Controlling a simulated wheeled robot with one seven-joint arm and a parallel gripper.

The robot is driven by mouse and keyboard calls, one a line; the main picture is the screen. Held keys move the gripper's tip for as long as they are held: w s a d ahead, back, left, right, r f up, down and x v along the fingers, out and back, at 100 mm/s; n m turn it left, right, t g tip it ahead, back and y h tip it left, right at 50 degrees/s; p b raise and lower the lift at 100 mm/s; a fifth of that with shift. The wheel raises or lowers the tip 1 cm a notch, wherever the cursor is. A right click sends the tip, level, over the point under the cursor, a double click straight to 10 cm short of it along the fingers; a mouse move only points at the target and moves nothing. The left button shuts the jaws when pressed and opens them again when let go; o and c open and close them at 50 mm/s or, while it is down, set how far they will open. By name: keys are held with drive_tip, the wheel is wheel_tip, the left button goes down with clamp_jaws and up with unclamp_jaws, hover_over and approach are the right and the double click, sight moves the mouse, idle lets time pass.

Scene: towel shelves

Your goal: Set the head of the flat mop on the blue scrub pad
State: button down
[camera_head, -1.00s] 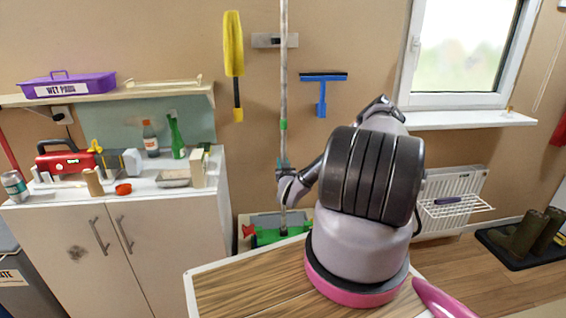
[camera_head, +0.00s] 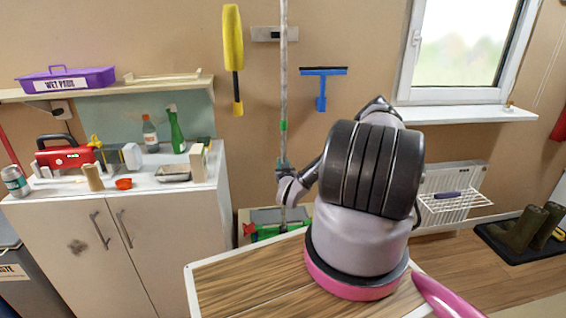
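The flat mop's pale handle (camera_head: 284,80) stands nearly upright in the middle of the view and runs out of the top of the frame. It has a green band. My gripper (camera_head: 283,166) is around the handle below that band and looks shut on it. The handle's lower end drops in front of a grey-topped green thing (camera_head: 268,228) by the wall, partly behind my wooden deck; whether this is the mop head or a container, I cannot tell. I cannot make out the blue scrub pad.
A white cabinet (camera_head: 130,255) with bottles and a red toolbox (camera_head: 66,158) stands left. A purple tray (camera_head: 68,80) sits on the shelf above. A yellow duster (camera_head: 233,40) and blue squeegee (camera_head: 322,88) hang on the wall. A radiator (camera_head: 450,180) and boots (camera_head: 525,228) are right.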

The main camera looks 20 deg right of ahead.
drive_tip(key=shift+f, duration=0.25)
idle(0.8)
drive_tip(key=c, duration=0.6)
unclamp_jaws()
drive_tip(key=shift+f, duration=0.1)
